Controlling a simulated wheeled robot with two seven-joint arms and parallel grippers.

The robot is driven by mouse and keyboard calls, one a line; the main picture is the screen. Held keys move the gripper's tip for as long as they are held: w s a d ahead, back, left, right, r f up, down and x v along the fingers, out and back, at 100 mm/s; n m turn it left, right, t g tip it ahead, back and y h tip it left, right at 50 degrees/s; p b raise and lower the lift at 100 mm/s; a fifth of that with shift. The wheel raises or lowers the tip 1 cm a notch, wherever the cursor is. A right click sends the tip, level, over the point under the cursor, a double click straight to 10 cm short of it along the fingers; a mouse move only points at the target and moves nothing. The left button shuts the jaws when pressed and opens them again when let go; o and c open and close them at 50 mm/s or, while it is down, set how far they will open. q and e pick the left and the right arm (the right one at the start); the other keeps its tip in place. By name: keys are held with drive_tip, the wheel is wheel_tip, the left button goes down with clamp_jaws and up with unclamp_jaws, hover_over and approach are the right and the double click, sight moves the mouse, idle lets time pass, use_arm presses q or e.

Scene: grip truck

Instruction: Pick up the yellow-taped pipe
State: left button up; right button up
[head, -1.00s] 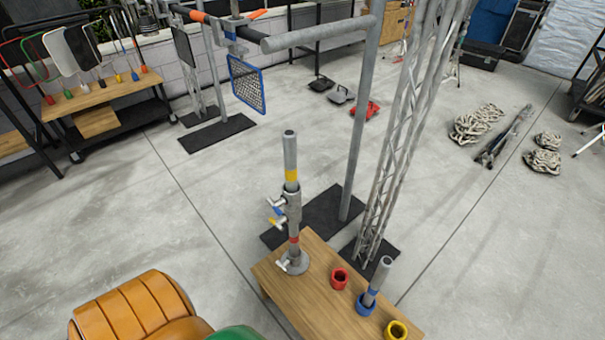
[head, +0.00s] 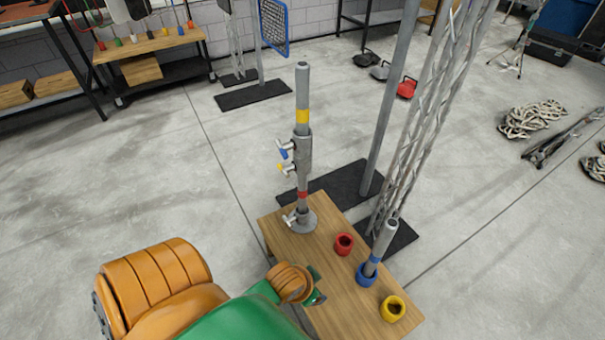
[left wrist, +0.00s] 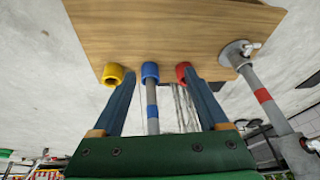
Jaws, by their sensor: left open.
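The yellow-taped pipe (head: 303,92) is a grey tube with a yellow band, standing upright in the head view. Its lower end is inside a grey coupler (head: 302,155) with blue and yellow clamp handles. Below it, a red-taped pipe (head: 303,186) rises from a round base on the wooden table (head: 345,285). My left gripper (head: 317,285) is low over the table's near-left side, below and apart from the yellow-taped pipe. In the left wrist view its two fingers (left wrist: 160,88) are spread, with nothing held. The yellow band is not visible there. My right gripper is not in view.
A blue-taped pipe (head: 376,250) stands in a blue cup (head: 366,274). A red cup (head: 344,243) and a yellow cup (head: 393,308) are on the same table. A lattice truss (head: 430,120) and a grey pole (head: 392,95) stand just behind. Floor left of the table is clear.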

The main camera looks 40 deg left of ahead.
sight(300, 108)
use_arm(q)
drive_tip(key=w+a+r+n+t+y+b, duration=0.1)
drive_tip(key=w+a+r+t, duration=0.2)
drive_tip(key=w+a+r, duration=0.3)
drive_tip(key=w+a+r+n+t+y+b, duration=0.1)
drive_tip(key=w+a+r+t, duration=0.3)
drive_tip(key=w, duration=0.4)
drive_tip(key=w+a+r+n+t+y, duration=0.1)
drive_tip(key=w+a+r+y, duration=0.1)
drive_tip(key=a+r, duration=0.2)
drive_tip(key=w+a+r+n+t+y, duration=0.2)
drive_tip(key=a+r, duration=0.3)
drive_tip(key=r, duration=0.3)
drive_tip(key=w+a+r+n+t+y, duration=0.1)
drive_tip(key=w+a+r+n+y, duration=0.1)
drive_tip(key=a+r, duration=0.3)
drive_tip(key=shift+w+r+y, duration=0.15)
drive_tip(key=shift+r+y, duration=0.15)
drive_tip(key=shift+r, duration=0.2)
drive_tip(key=x, duration=0.6)
drive_tip(key=shift+w+a+r, duration=0.1)
drive_tip(key=shift+w, duration=0.25)
clamp_jaws()
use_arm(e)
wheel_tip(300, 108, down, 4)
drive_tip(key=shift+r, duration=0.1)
